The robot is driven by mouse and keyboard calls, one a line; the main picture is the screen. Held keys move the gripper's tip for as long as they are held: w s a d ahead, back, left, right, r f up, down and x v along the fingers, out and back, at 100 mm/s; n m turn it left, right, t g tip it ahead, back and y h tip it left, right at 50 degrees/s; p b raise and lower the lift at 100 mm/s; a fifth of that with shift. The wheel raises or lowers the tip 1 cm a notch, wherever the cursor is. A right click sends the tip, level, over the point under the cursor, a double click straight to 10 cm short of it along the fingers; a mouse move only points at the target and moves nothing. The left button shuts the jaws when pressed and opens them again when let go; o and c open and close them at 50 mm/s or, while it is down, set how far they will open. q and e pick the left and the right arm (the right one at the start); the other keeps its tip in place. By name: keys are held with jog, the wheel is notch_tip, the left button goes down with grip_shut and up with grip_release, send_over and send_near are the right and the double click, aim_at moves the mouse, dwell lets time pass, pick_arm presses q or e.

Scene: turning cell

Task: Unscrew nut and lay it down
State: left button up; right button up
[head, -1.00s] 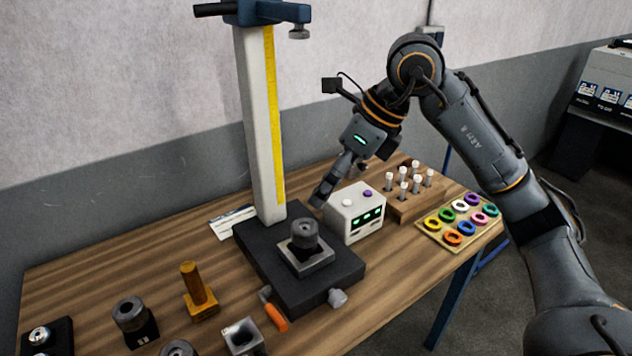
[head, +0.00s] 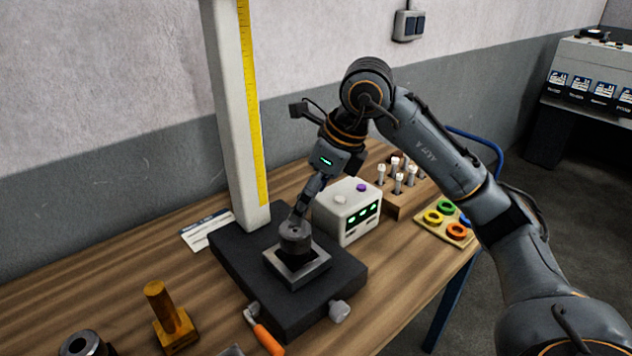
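A dark grey round part (head: 295,241) with a hole in its top sits in a square metal holder (head: 313,272) on the black base (head: 240,265) of a tall stand. I cannot tell for sure whether it is the nut; no thread shows. My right gripper (head: 299,219) points down at its top, with the fingertips overlapping its upper edge in the head view. Whether they touch or grip it I cannot tell, as the fingers are small and seen nearly edge-on. My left gripper is out of view.
The stand's pale column (head: 236,130) rises just left of my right gripper. A white box with green displays (head: 349,212) stands close on the right, before a wooden rack (head: 408,201) of pegs and a tray of coloured rings. A brass-coloured post (head: 165,312) stands front left.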

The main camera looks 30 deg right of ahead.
aim_at(292, 230)
jog(key=p+x, duration=0.1)
jog(key=x, duration=0.8)
jog(key=shift+w+f, duration=0.1)
jog(key=shift+f, duration=0.3)
jog(key=c, duration=1.4)
jog(key=shift+o, duration=0.2)
jog(key=shift+n+g+b, duration=0.35)
jog(key=shift+n+g, duration=0.05)
jog(key=shift+n, duration=0.6)
jog(key=shift+n+y, duration=0.4)
jog(key=shift+n, duration=0.3)
jog(key=n+g, duration=0.1)
jog(key=n, duration=0.2)
jog(key=n+g, duration=0.1)
jog(key=n, duration=0.1)
jog(key=shift+r+n+y+b, duration=0.15)
jog(key=shift+n+y+b, duration=0.15)
jog(key=shift+n+y, duration=0.1)
